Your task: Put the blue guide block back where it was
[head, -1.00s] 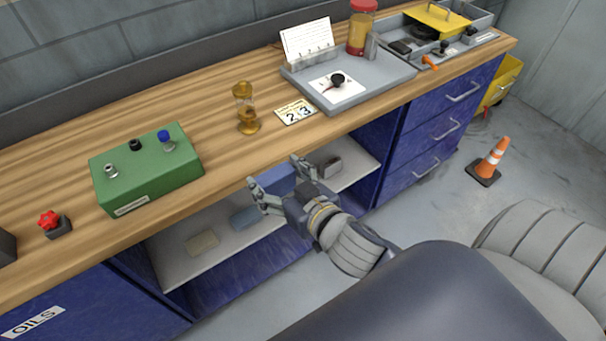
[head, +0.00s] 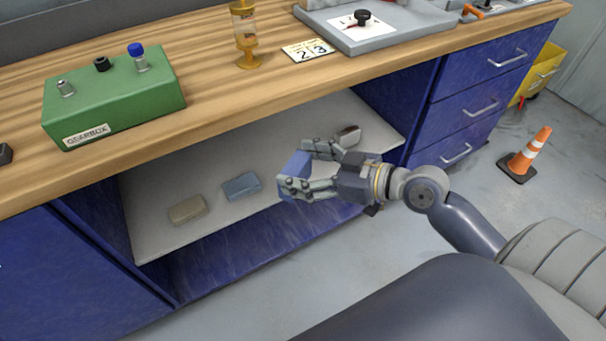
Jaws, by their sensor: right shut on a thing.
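A blue guide block (head: 296,164) is held between the fingers of my right gripper (head: 300,168), which is shut on it. The gripper reaches in from the right, in front of the open shelf (head: 150,232) under the bench, and its fingers hide part of the block. I cannot tell whether the block touches the shelf. On the shelf, left of the gripper, lie a blue-grey block (head: 241,186) and a tan block (head: 187,209). A grey-brown block (head: 348,136) lies behind the gripper, partly hidden. My left gripper is not in view.
The wooden benchtop (head: 215,95) overhangs the shelf. On it stand a green gearbox (head: 115,100), an amber glass vessel (head: 245,35), a number card (head: 307,50) and a grey tray (head: 390,35). Blue drawers (head: 480,105) flank the opening on the right. An orange cone (head: 528,157) stands on the floor.

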